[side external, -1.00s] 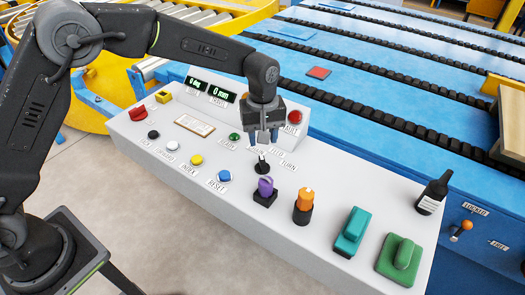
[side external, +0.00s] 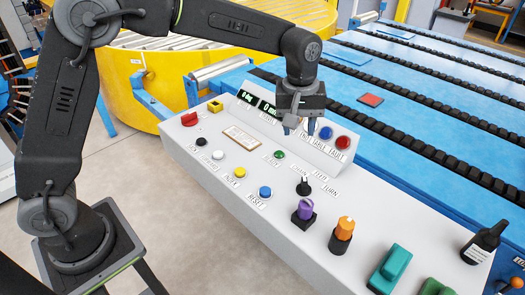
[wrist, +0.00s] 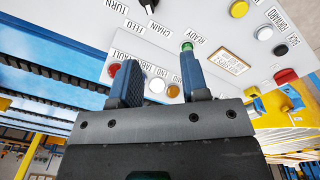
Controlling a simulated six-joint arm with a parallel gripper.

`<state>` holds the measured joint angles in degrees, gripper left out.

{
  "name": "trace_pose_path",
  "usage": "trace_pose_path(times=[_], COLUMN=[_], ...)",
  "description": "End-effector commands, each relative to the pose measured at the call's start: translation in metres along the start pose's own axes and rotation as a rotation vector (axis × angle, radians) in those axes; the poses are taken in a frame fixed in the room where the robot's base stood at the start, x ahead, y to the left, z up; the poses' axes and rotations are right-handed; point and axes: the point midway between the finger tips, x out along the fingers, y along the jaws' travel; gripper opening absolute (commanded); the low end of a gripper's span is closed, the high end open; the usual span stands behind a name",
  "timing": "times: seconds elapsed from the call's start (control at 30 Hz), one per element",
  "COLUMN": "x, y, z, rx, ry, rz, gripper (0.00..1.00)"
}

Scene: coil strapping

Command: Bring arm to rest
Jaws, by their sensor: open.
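My gripper (side external: 300,128) is open and empty, with its blue fingers apart. In the side view it hangs over the back of the grey control panel (side external: 215,168), in front of the display housing and beyond the black selector knob (side external: 303,186). It is clear of the knob. The wrist view shows both fingers (wrist: 160,75) with panel labels between and around them. There the green button (wrist: 187,46) shows by the tip of the right finger. My gripper hides part of the display housing in the side view.
The panel carries a purple knob (side external: 305,209), an orange knob (side external: 344,228), a teal switch (side external: 389,268), a red switch (side external: 189,118) and several buttons. A dark bottle (side external: 482,243) stands at the right end. Blue conveyor beds with black chains (side external: 430,150) lie behind.

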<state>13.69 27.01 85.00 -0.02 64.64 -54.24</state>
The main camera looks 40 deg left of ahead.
Motion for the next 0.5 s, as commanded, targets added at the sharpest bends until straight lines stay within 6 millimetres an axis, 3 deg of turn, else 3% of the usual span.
trace_pose_path(times=[0.03,0.2,0.33,0.5], x=[-0.021,-0.066,-0.089,-0.103], y=[-0.016,-0.071,-0.114,-0.169], z=[0.002,0.017,0.035,0.064], rx=[0.034,0.180,0.290,0.435], ry=[0.021,0.088,0.150,0.240], rz=[0.025,0.083,0.117,0.145], gripper=[0.41,0.41,0.41,0.41])
